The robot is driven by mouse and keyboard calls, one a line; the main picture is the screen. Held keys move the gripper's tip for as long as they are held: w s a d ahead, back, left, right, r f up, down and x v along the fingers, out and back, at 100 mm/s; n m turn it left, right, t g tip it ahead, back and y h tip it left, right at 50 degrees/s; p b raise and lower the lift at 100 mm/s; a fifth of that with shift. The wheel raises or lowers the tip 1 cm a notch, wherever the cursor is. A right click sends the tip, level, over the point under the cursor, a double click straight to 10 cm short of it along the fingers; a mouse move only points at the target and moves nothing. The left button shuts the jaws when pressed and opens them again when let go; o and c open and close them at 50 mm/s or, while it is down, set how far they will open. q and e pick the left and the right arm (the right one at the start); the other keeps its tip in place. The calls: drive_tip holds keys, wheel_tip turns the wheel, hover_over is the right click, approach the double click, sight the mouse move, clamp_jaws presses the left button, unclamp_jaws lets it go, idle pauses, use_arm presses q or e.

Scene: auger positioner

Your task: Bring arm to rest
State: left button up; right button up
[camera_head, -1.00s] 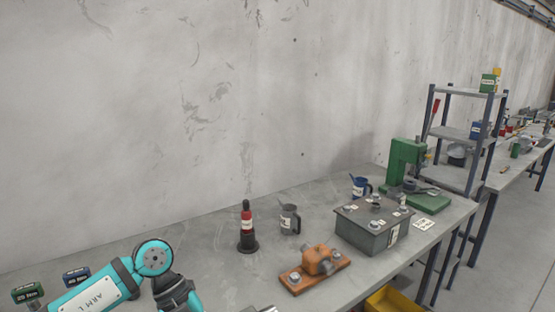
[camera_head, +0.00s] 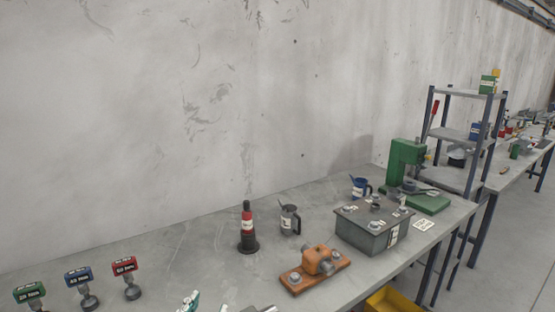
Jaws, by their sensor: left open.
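Only a small teal-and-white tip of my left gripper (camera_head: 189,301) shows at the bottom edge of the head view, low over the front of the bench. Nothing is seen held in it, and most of it is cut off by the frame. The rest of my left arm is out of view. My right gripper cannot be made out. Three labelled T-handled tools stand at the left of the bench: a green one (camera_head: 30,293), a blue one (camera_head: 79,277) and a red one (camera_head: 125,267). They stand apart from the gripper.
The grey bench (camera_head: 185,250) holds a red-and-black bottle-shaped tool (camera_head: 247,228), a grey mug (camera_head: 289,220), an orange clamp block (camera_head: 316,264), a grey box (camera_head: 372,229), a blue mug (camera_head: 360,187) and a green press (camera_head: 408,165). A yellow bin (camera_head: 388,301) sits below.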

use_arm(q)
drive_tip(key=s+a+f+n+g+y, duration=0.1)
drive_tip(key=s+a+f+g+y, duration=0.15)
drive_tip(key=s+f+g, duration=0.35)
drive_tip(key=s+a+f+n+g+y, duration=0.1)
drive_tip(key=s+a+f, duration=0.2)
drive_tip(key=s+f, duration=0.35)
drive_tip(key=s+f+g, duration=0.7)
drive_tip(key=s+f, duration=0.2)
drive_tip(key=s, duration=0.4)
wheel_tip(320, 180, down, 28)
drive_tip(key=s+g+b, duration=0.1)
drive_tip(key=b, duration=0.2)
drive_tip(key=s+a+f, duration=0.2)
drive_tip(key=s+f, duration=0.6)
drive_tip(key=s+a+f+g+b, duration=0.1)
drive_tip(key=s+a+f, duration=0.1)
drive_tip(key=s+f, duration=0.6)
drive_tip(key=shift+s+f+g+h, duration=0.3)
drive_tip(key=shift+s+f+h, duration=0.05)
drive_tip(key=shift+f, duration=0.15)
